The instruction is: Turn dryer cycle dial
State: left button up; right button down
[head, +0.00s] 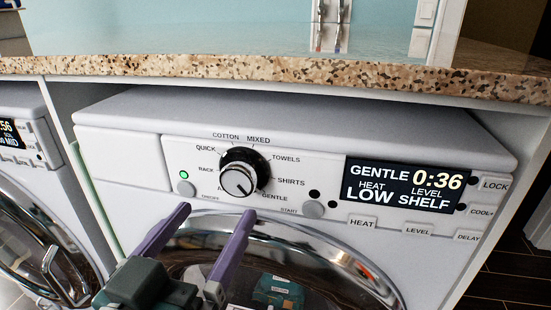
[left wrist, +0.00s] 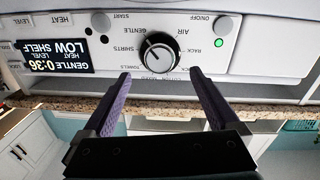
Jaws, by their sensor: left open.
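The dryer cycle dial (head: 238,178) is a round black knob with a silver face on the white dryer panel. Its pointer is toward GENTLE, at the lower right. The display (head: 404,185) reads GENTLE 0:36, HEAT LOW, LEVEL SHELF. My left gripper (head: 215,212) has two purple fingers, open and empty, just below the dial in the head view. In the left wrist view, which is upside down, the dial (left wrist: 159,52) shows between and beyond the fingertips (left wrist: 160,75), apart from them. My right gripper is not in view.
A speckled granite counter (head: 270,68) overhangs the dryer top. A green-lit on/off button (head: 186,188) is left of the dial and a start button (head: 312,209) right of it. The round chrome door (head: 330,262) is below. Another machine (head: 22,180) stands at the left.

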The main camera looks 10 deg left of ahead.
aim_at(236, 184)
pick_arm(q)
jog(key=w, duration=0.7)
jog(key=shift+d+b, duration=0.25)
jog(key=shift+b, duration=0.15)
jog(key=shift+c, duration=0.2)
jog(key=c, duration=1.3)
